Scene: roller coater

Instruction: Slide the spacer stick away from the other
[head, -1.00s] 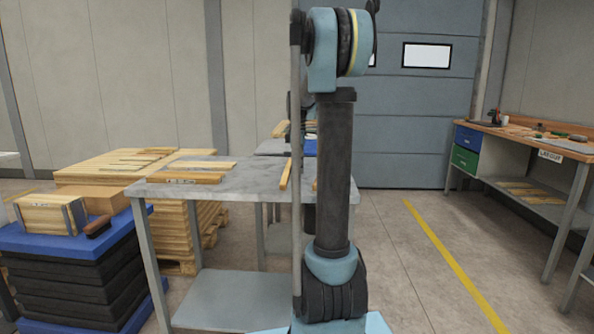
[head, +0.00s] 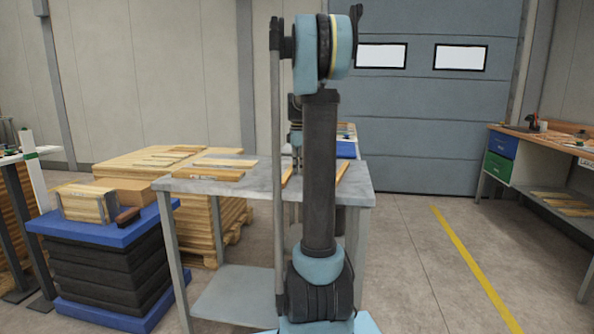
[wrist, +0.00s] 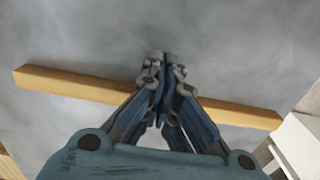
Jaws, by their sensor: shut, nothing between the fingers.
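Two slim wooden spacer sticks lie apart on the grey marbled table (head: 225,187), the left stick (head: 286,176) and the right stick (head: 342,173); my arm stands between them in the head view. One long stick (wrist: 75,86) crosses the wrist view; I cannot tell which of the two it is. My gripper (wrist: 162,57) is shut and empty. Its fingers cross in front of the stick's middle, with the tips showing just past its far side. Whether they touch it is unclear. In the head view my arm mostly hides the gripper.
A wooden block (head: 208,174) and thin slats lie on the table's left part. A blue-topped stack (head: 100,240) with boxes stands left, and a timber pallet (head: 140,160) behind. A workbench (head: 540,140) stands right. Floor between table and workbench is clear.

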